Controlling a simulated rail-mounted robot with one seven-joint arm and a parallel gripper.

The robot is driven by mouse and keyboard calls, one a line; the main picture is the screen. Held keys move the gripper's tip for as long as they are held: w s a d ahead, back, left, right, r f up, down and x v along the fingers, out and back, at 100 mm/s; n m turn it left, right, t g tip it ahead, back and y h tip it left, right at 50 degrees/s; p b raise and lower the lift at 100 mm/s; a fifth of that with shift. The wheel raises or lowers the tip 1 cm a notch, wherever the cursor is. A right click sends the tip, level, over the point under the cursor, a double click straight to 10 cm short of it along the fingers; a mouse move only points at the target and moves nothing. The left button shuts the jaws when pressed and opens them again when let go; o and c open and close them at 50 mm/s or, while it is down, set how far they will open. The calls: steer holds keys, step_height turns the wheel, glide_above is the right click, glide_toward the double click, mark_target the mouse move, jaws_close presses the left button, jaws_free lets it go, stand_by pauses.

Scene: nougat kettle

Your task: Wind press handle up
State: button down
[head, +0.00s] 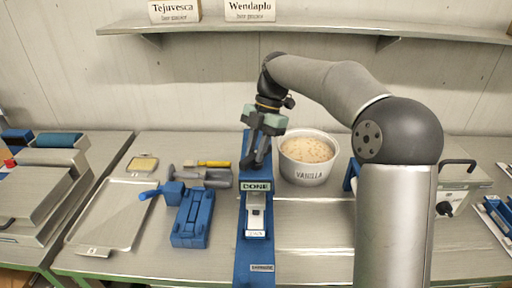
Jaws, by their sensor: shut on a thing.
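My gripper (258,163) points down at the upper part of a tall blue press (243,207) in the middle of the table. The press has a "DONE" plate (257,186) and a light block-like part (256,212) below it. The gripper's dark fingers are shut just above the plate, on what appears to be the press handle. The handle itself is too small and too covered by the fingers to make out, so its angle cannot be told.
A blue device (192,218) with a side lever (163,189) stands left of the press. A metal tray (108,216) lies at left. A shelf (310,30) runs above. The table front right of the press is clear.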

stand_by(0.3)
steer(key=c, duration=1.3)
jaws_free()
steer(key=v, duration=1.2)
steer(key=shift+s+a+r, duration=0.1)
